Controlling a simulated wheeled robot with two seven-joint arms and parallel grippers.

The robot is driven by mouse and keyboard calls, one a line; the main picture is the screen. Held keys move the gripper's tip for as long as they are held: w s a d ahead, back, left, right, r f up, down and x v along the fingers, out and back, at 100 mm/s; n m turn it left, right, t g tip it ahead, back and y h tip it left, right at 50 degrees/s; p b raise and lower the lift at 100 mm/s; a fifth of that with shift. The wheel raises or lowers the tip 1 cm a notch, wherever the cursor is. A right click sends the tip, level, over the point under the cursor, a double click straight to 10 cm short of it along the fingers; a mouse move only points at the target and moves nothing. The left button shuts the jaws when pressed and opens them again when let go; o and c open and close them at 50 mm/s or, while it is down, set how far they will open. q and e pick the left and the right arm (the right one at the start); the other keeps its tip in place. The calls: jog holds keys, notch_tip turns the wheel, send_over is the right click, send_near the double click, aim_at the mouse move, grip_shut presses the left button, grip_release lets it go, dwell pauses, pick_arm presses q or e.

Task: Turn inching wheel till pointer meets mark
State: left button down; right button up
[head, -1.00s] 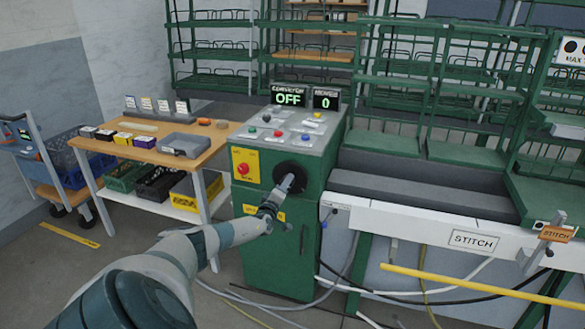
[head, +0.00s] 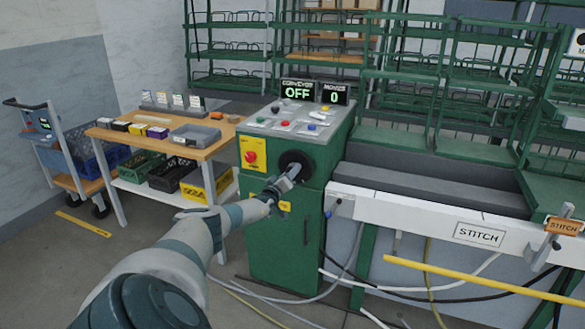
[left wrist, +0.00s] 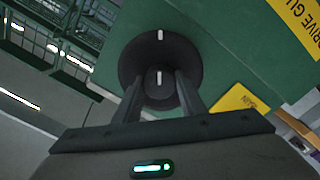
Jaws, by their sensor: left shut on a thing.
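The black inching wheel (head: 290,158) is on the front of the green cabinet (head: 280,245). It also shows in the left wrist view as a dark round disc (left wrist: 185,52) with a smaller knob (left wrist: 159,92) at its middle. One short white line is on the upper part of the disc (left wrist: 160,35) and another is on the knob (left wrist: 159,77). The two lines look nearly in line, one above the other, with a dark gap between. My left gripper (head: 292,174) is shut on the knob, a finger on each side (left wrist: 160,90). My right gripper is not in view.
A yellow panel with a red button (head: 251,157) is left of the wheel. Displays on top read OFF (head: 299,92) and 0 (head: 333,96). A wooden bench (head: 190,152) stands left, a STITCH bench (head: 479,235) right. Cables (head: 310,297) lie on the floor.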

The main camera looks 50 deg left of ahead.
pick_arm(q)
jog(key=shift+f+m, duration=0.1)
jog(key=shift+m, duration=0.2)
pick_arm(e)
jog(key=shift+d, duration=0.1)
pick_arm(q)
jog(key=shift+d, duration=0.1)
jog(key=c, duration=1.1)
grip_release()
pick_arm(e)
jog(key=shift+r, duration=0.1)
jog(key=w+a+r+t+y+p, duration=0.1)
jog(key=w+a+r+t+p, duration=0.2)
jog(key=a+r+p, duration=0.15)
pick_arm(q)
jog(key=p+v, duration=0.3)
jog(key=v, duration=1.4)
jog(key=shift+d, duration=0.15)
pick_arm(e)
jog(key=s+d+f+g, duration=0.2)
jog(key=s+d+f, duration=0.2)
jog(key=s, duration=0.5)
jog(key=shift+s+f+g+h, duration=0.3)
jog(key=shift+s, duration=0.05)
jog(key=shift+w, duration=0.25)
